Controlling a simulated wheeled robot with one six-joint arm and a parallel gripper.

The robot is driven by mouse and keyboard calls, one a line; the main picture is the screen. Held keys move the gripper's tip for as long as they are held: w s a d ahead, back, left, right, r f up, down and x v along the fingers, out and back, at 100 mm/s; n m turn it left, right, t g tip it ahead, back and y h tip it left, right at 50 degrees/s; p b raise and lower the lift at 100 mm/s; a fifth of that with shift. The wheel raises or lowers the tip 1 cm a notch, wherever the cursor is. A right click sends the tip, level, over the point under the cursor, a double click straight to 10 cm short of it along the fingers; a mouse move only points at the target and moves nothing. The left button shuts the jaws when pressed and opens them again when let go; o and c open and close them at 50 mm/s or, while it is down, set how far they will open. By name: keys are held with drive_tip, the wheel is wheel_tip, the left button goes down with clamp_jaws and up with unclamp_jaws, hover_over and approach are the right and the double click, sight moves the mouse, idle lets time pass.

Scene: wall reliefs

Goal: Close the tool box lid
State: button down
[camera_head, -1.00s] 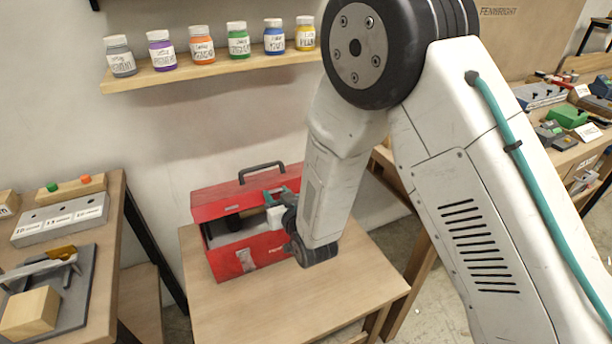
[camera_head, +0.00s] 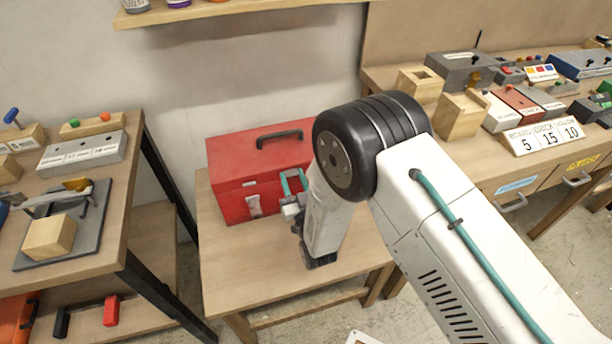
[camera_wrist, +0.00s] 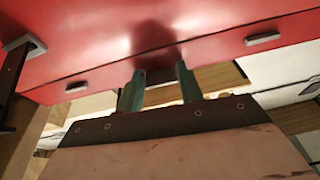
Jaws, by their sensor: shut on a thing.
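The red tool box (camera_head: 233,209) stands on a small wooden table. Its lid (camera_head: 235,150) lies down on the body, with no gap that I can see, and the dark carrying handle (camera_head: 280,136) is on top. My gripper (camera_head: 292,183) is at the front right of the box, its teal fingers against the front. In the wrist view the fingers (camera_wrist: 160,76) are shut on a dark part at the red lid's front edge (camera_wrist: 215,40); its exact shape is hard to make out. My arm hides the box's right end.
The small table (camera_head: 250,270) is bare in front of the box. A bench with a grey block (camera_head: 80,153) and a wooden block (camera_head: 50,237) stands left. Another bench with several boxes and a number sign (camera_head: 545,137) stands right. A shelf (camera_head: 200,12) hangs above.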

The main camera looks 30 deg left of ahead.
drive_tip(key=shift+s+f, duration=0.25)
drive_tip(key=shift+f, duration=0.4)
drive_tip(key=c, duration=0.9)
unclamp_jaws()
drive_tip(key=shift+w+r, duration=0.1)
drive_tip(key=v, duration=0.7)
drive_tip(key=shift+s+d, duration=0.25)
drive_tip(key=shift+d, duration=0.1)
